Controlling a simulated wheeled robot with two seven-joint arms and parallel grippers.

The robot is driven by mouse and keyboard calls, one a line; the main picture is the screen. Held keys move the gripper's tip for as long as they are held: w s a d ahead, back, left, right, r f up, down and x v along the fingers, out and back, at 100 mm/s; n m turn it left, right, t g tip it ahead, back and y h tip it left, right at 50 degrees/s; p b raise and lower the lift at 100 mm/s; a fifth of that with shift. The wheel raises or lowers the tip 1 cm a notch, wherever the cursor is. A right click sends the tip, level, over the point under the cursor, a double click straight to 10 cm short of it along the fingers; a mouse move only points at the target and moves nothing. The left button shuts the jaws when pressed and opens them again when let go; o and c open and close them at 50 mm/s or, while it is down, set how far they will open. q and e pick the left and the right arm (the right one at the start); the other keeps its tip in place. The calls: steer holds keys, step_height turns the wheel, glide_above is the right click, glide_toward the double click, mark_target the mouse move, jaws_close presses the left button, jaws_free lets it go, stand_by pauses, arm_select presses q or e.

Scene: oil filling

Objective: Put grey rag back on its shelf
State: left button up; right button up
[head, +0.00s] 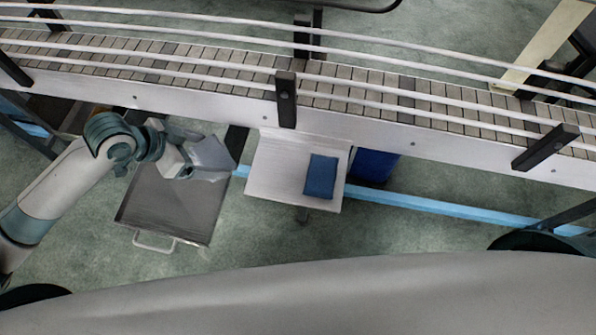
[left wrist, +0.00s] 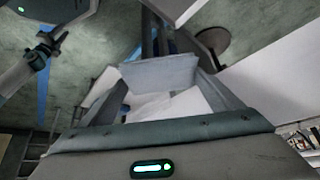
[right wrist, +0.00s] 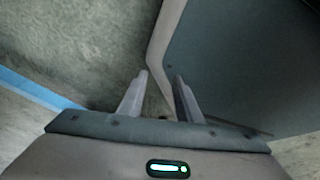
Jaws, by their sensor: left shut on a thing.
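My left gripper (head: 198,163) is shut on the grey rag (head: 213,153), which hangs above the metal tray, left of the small shelf. In the left wrist view the grey rag (left wrist: 160,72) lies across between the fingers. The small light metal shelf (head: 268,170) juts out below the conveyor; its left half is bare and a folded blue rag (head: 321,176) lies on its right half. My right gripper (right wrist: 160,95) shows only in its own wrist view, with its fingers apart and nothing between them.
The conveyor (head: 220,60) with rails and dark posts runs across above the shelf. A metal tray (head: 175,205) with a handle is below the left gripper. A dark blue bin (head: 373,168) stands behind the shelf's right side. Green floor shows between them.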

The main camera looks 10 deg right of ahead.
mark_target(230, 167)
arm_select(q)
steer(key=s+m, duration=0.1)
steer(key=f+m+g, duration=0.1)
steer(key=s+f+m+g+b, duration=0.1)
steer(key=shift+s+a+f+m+h, duration=0.1)
steer(key=shift+s+a+m+h, duration=0.1)
steer(key=shift+s+m+h, duration=0.15)
steer(key=shift+s+a+f+m+g, duration=0.15)
steer(key=shift+s+m+g, duration=0.35)
steer(key=shift+m, duration=0.25)
arm_select(e)
steer(key=w+a, duration=0.1)
steer(key=w+t, duration=0.1)
steer(key=w, duration=0.1)
steer(key=shift+a+f, duration=0.2)
steer(key=shift+a, duration=0.15)
steer(key=shift+s, duration=0.25)
